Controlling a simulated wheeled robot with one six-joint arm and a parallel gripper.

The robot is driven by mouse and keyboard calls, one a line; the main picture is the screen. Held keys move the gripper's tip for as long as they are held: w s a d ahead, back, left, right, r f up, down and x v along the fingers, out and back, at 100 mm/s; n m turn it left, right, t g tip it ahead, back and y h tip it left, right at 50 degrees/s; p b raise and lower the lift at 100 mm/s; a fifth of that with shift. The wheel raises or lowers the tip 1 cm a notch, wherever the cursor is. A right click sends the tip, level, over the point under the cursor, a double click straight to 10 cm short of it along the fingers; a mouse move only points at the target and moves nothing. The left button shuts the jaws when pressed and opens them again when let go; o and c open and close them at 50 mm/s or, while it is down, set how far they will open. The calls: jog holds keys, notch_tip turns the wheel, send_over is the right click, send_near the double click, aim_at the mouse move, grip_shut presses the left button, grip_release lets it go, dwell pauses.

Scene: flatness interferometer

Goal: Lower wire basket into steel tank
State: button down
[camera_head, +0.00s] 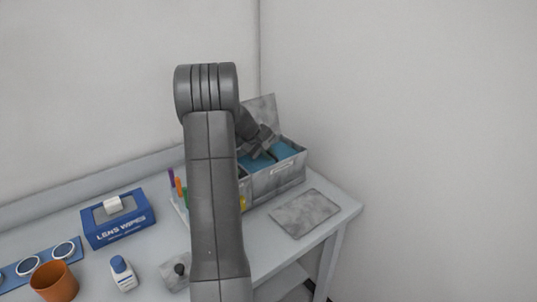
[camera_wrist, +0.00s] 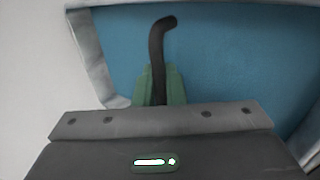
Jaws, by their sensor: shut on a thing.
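The steel tank (camera_head: 283,178) stands at the back right of the bench, its lid raised behind it and blue liquid inside. My gripper (camera_head: 262,151) is over the tank's opening, partly hidden by my arm. In the wrist view, green fingertips (camera_wrist: 159,86) are shut on a dark curved bar (camera_wrist: 157,45), which looks like the wire basket's handle. The bar stands out against the blue liquid, with the tank's steel wall (camera_wrist: 95,58) at left. The basket's mesh is not visible, so I cannot tell how deep it sits.
A flat grey plate (camera_head: 305,213) lies in front of the tank near the bench's right edge. A lens wipes box (camera_head: 118,220), a white bottle (camera_head: 123,275), an orange cup (camera_head: 57,283) and a blue strip with round pieces (camera_head: 14,276) are at left. Walls stand behind.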

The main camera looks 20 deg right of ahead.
jog(key=shift+f+b, duration=0.45)
jog(key=shift+f, duration=0.1)
jog(key=c, duration=1.4)
grip_release()
jog(key=shift+r, duration=0.15)
notch_tip(320, 180, up, 12)
jog(key=p, duration=0.8)
jog(key=shift+f, duration=0.2)
notch_tip(320, 180, down, 9)
jog(key=b, duration=0.6)
jog(key=shift+r, duration=0.1)
